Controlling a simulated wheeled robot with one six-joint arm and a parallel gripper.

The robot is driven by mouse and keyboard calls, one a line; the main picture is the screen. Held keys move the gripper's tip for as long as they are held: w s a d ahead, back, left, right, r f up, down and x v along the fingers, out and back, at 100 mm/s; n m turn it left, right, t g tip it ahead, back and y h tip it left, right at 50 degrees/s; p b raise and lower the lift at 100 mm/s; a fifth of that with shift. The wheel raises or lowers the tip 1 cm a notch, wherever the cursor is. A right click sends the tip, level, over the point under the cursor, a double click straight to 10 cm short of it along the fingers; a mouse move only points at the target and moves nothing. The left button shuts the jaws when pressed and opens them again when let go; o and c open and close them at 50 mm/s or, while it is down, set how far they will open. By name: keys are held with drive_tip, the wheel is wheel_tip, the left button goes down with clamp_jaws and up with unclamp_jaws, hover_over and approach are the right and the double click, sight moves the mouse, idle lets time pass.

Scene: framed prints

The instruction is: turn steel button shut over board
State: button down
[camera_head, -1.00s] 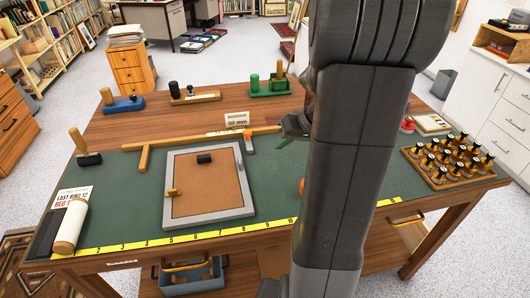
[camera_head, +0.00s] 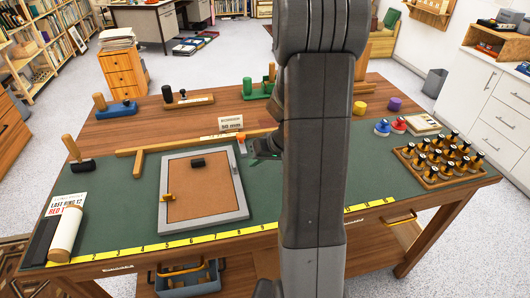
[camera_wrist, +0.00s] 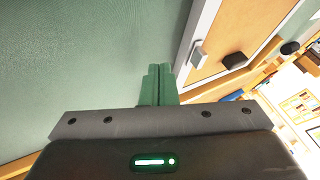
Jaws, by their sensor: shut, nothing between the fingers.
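A picture frame (camera_head: 244,212) with a grey border lies on the green mat, with a brown board (camera_head: 205,200) inside it. A small steel button (camera_wrist: 197,53) shows on the frame's border in the wrist view. It seems to lie along the border rather than over the board. A brass button (camera_head: 167,198) sits at the frame's left side. A black block (camera_head: 197,163) rests on the board. My gripper (camera_wrist: 158,72), with green fingers, is shut and empty. It is over the mat beside the frame's right side, apart from the steel button. My arm hides part of the bench.
A small orange-topped item (camera_head: 241,143) stands at the frame's far right corner. A wooden T-shaped bar (camera_head: 180,146) lies behind the frame. A rack of several black-handled tools (camera_head: 440,158) stands at right. A yellow tape (camera_head: 205,240) runs along the front edge.

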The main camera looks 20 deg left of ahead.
sight(234, 167)
drive_tip(key=shift+s+a+r+p, duration=0.1)
drive_tip(key=shift+s+a+p, duration=0.15)
drive_tip(key=shift+s+a, duration=0.45)
drive_tip(key=shift+s+a+p, duration=0.25)
drive_tip(key=shift+s+a, duration=0.1)
drive_tip(key=shift+a, duration=0.55)
